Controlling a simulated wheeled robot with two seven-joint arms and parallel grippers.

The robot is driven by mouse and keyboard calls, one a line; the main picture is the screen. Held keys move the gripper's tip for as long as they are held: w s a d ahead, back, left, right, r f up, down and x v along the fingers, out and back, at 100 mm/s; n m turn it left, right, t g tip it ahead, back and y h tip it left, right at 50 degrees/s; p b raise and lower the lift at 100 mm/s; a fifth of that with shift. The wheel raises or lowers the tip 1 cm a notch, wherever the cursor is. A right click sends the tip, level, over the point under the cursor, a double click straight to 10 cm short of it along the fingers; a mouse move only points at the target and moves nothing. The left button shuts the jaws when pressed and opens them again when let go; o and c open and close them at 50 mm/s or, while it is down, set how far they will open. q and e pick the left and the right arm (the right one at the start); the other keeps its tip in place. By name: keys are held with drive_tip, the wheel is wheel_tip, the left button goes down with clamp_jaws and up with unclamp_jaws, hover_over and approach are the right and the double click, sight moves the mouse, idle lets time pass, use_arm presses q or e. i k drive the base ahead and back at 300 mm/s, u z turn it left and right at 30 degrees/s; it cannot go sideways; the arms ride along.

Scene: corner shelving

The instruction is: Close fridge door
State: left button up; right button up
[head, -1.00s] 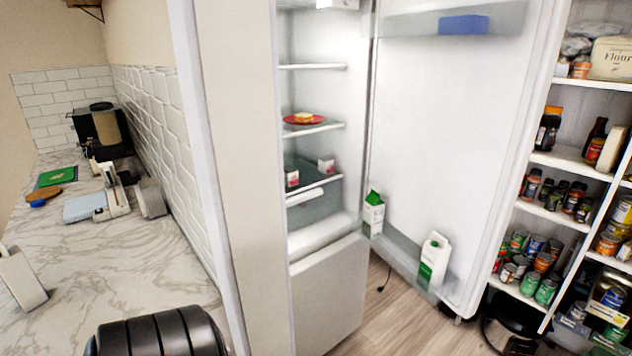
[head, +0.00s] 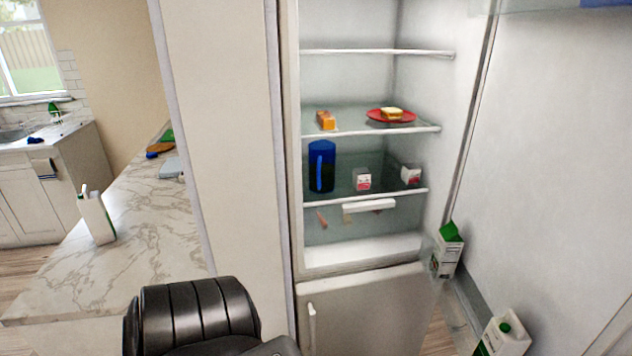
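The fridge (head: 365,315) stands in the middle of the head view with its upper compartment open. Its white door (head: 540,150) is swung wide open on the right, with its inner face toward me and its outer edge cut off by the frame. Two milk cartons, one (head: 448,250) near the hinge and one (head: 503,336) farther out, stand in the door's lower bin. A black ribbed arm part of mine shows at the bottom. Neither gripper is in view.
Fridge shelves hold a red plate (head: 377,117) with food, a blue pitcher (head: 321,166) and small cartons. A wall panel (head: 225,130) borders the fridge's left. A marble counter (head: 130,225) with a white carton (head: 96,217) lies farther left.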

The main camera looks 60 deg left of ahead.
sight(541, 207)
drive_tip(key=u, duration=1)
drive_tip(key=i, duration=0.85)
drive_tip(key=u, duration=1.4)
drive_tip(key=k, duration=1.5)
drive_tip(key=z, duration=1.3)
drive_tip(key=i, duration=1.05)
